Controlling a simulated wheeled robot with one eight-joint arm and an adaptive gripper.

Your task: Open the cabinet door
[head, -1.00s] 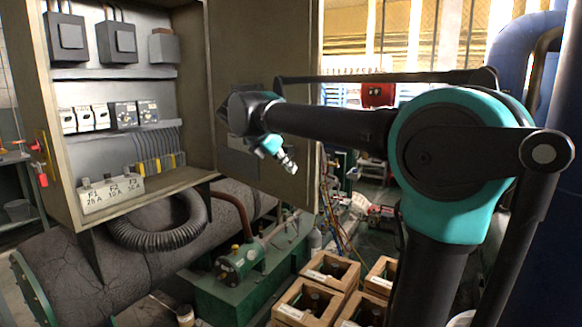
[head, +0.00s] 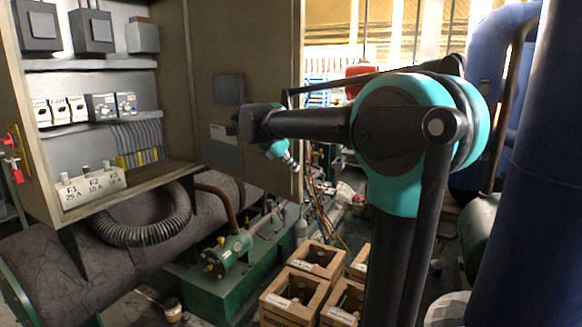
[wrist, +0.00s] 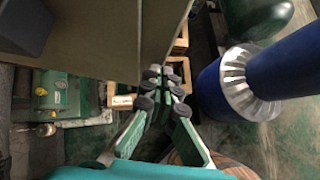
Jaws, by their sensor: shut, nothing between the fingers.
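The grey-brown cabinet (head: 172,182) stands at the left in the head view, its inside open to sight. Its door (head: 270,60) stands swung out at the right, inner face showing. In the wrist view a broad panel, seemingly the door (wrist: 95,30), runs up the picture, with its edge (wrist: 160,35) just beyond the fingertips. My gripper (head: 292,164) shows in front of the door's lower part, near its free edge. In the wrist view my gripper's fingers (wrist: 164,80) are together and empty. I cannot tell whether they touch the door.
Wooden crates with bottles (head: 300,297) stand on the floor below the door. A green machine (head: 228,253) and a large dark tank (head: 120,270) lie under the cabinet. Thick blue pipes (head: 530,200) rise at the right; a blue pipe (wrist: 290,75) also shows in the wrist view.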

